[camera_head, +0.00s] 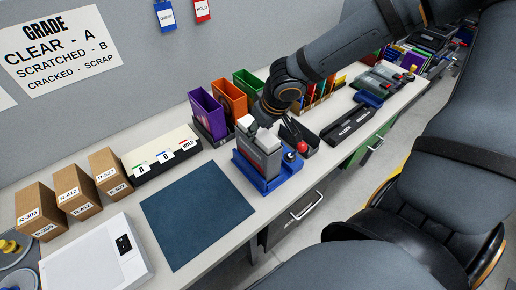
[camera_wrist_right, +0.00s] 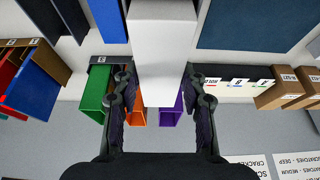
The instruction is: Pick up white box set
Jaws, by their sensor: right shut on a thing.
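The white box (camera_wrist_right: 163,45) stands between the two dark fingers of my right gripper (camera_wrist_right: 160,92) in the right wrist view. My right gripper (camera_head: 262,116) is shut on it. In the head view the gripper comes down from above on a grey-and-white block (camera_head: 262,155), which is upright at the blue fixture (camera_head: 284,178). Its upper part is partly hidden by the gripper. I cannot tell whether it is clear of the fixture. My left gripper is not in view.
A blue mat (camera_head: 197,212) lies left of the fixture. Purple (camera_head: 206,108), orange (camera_head: 230,98) and green (camera_head: 248,82) bins stand behind. An A/B/HOLD sorter (camera_head: 162,156) and cardboard boxes (camera_head: 75,190) are left. A black tray (camera_head: 348,128) lies right. A red-knobbed lever (camera_head: 302,147) rises beside the fixture.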

